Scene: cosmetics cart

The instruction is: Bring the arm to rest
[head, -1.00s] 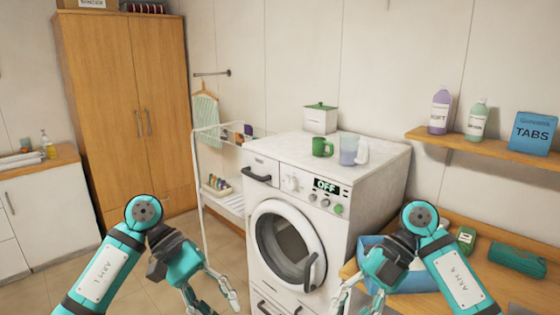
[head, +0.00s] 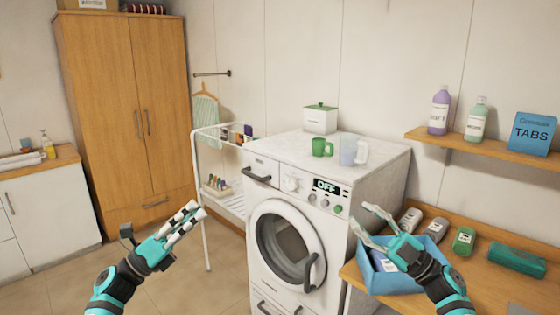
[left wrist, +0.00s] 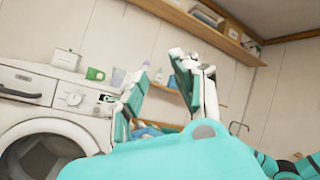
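My left gripper (head: 192,213) is raised in front of the wardrobe and drying rack, its fingers pointing up and to the right. In the left wrist view its two fingers (left wrist: 161,68) stand apart with nothing between them. My right gripper (head: 360,214) is at the right, in front of the washing machine's right side and over the blue bin (head: 408,283). Its fingers point up and left, are spread apart and hold nothing.
The washing machine (head: 262,200) carries a green mug (head: 321,147), a pale mug (head: 350,151) and a white box (head: 320,120). Bottles and a green case (head: 517,259) lie on the wooden counter (head: 480,283). A white drying rack (head: 203,225) stands left of the machine.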

